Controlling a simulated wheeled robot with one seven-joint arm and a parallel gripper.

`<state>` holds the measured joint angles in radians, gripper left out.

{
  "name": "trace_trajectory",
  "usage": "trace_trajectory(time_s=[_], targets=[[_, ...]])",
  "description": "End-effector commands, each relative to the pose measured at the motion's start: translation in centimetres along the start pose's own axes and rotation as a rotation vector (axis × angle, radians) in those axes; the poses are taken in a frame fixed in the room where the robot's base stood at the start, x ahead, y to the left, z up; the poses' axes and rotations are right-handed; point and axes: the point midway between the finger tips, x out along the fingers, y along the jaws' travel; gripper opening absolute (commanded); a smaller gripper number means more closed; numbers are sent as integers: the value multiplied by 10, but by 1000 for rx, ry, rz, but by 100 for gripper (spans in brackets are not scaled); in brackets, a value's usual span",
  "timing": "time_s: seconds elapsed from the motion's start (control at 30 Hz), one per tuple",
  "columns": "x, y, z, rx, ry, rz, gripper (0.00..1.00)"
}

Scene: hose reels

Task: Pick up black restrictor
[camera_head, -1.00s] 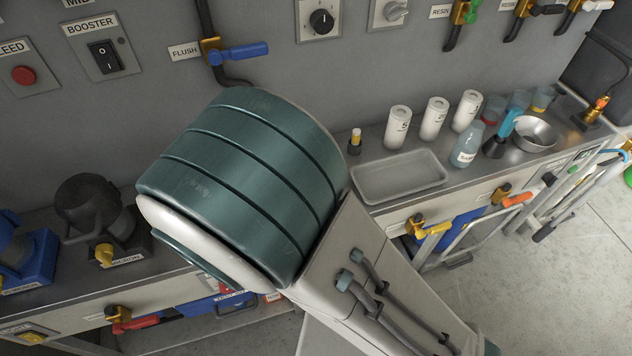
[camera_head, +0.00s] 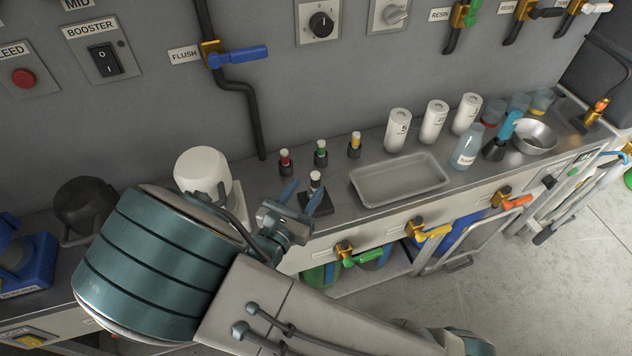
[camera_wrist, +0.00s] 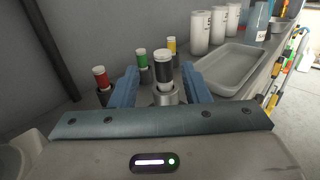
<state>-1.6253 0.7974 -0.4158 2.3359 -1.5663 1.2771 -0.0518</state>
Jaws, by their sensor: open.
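The black restrictor (camera_head: 315,182) is a small upright cylinder with a white top and a black band, standing in a holder on a dark square block (camera_head: 316,208) on the steel counter. In the wrist view the black restrictor (camera_wrist: 163,74) stands in a grey metal socket, seen between my blue fingers. My gripper (camera_head: 303,197) is open, its fingers close to the restrictor in the head view; it also shows in the wrist view (camera_wrist: 161,80). I see no finger contact. The lower part of the restrictor is hidden in its holder.
Red (camera_head: 285,160), green (camera_head: 321,152) and yellow (camera_head: 354,146) restrictors stand in a row behind. A shallow grey tray (camera_head: 382,196) lies to the right, with white numbered canisters (camera_head: 398,128) behind it. A black pipe (camera_head: 253,120) runs down the wall.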

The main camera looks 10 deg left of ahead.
Motion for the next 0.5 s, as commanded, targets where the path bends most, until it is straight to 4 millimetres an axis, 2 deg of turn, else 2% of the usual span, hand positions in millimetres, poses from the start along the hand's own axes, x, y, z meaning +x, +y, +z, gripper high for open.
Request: trace_trajectory(time_s=[0.3,0.5], targets=[[42,-5,-7,0,-2,-4,42],[53,-4,-8,-1,-1,-2,42]])
